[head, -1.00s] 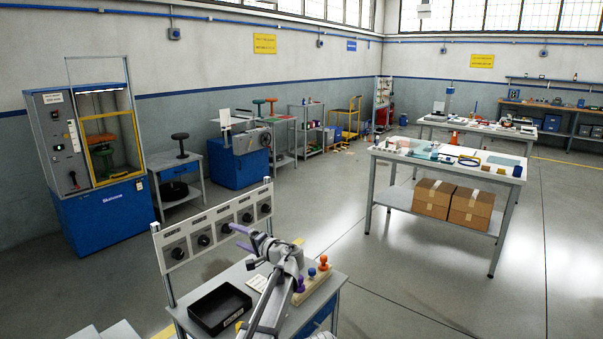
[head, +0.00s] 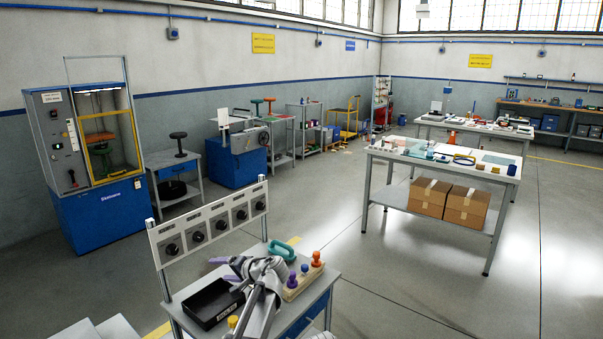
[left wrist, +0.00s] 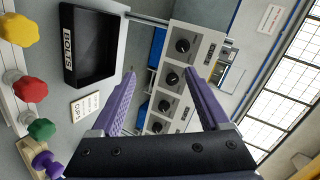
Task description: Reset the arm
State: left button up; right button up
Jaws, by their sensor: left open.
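My left arm comes up from the bottom of the head view. Its gripper (head: 221,268) has purple fingers that are spread apart and empty, above the small bench beside the black tray. In the left wrist view the two purple fingers (left wrist: 160,78) stand wide apart with nothing between them. The dial panel (head: 208,224), a pale board with a row of black knobs, stands behind the gripper. It also shows past the fingers in the left wrist view (left wrist: 187,75). My right gripper is not in view.
The black bolts tray (head: 213,303) sits on the bench (head: 326,262). A wooden block with coloured knobs (head: 298,288) and a teal handle (head: 284,251) are to the right of the arm. A table with cardboard boxes (head: 447,201) stands farther right. Open floor lies between.

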pick_arm(q)
jog(key=s+f+n+g+h, duration=0.1)
jog(key=s+f+g+h, duration=0.15)
jog(key=s+f, duration=0.4)
jog(key=s+f+n+g+h, duration=0.1)
jog(key=s+f+g+h, duration=0.15)
jog(key=s, duration=0.65)
jog(key=s+d+f+n+g+h, duration=0.1)
jog(key=s+d+f+h, duration=0.15)
jog(key=s, duration=0.45)
jog(key=s+d+f+h, duration=0.2)
jog(key=s+d+h, duration=0.2)
jog(key=s, duration=0.3)
jog(key=s+d+f+m+g+y+b, duration=0.1)
jog(key=s+d+f+m+b, duration=0.35)
jog(key=d+f+b, duration=0.6)
notch_tip(320, 180, up, 15)
jog(key=s+p, duration=0.1)
jog(key=p, duration=1.4)
jog(key=shift+d+r+n, duration=0.15)
jog(key=shift+d+n, duration=0.2)
jog(key=shift+d, duration=0.1)
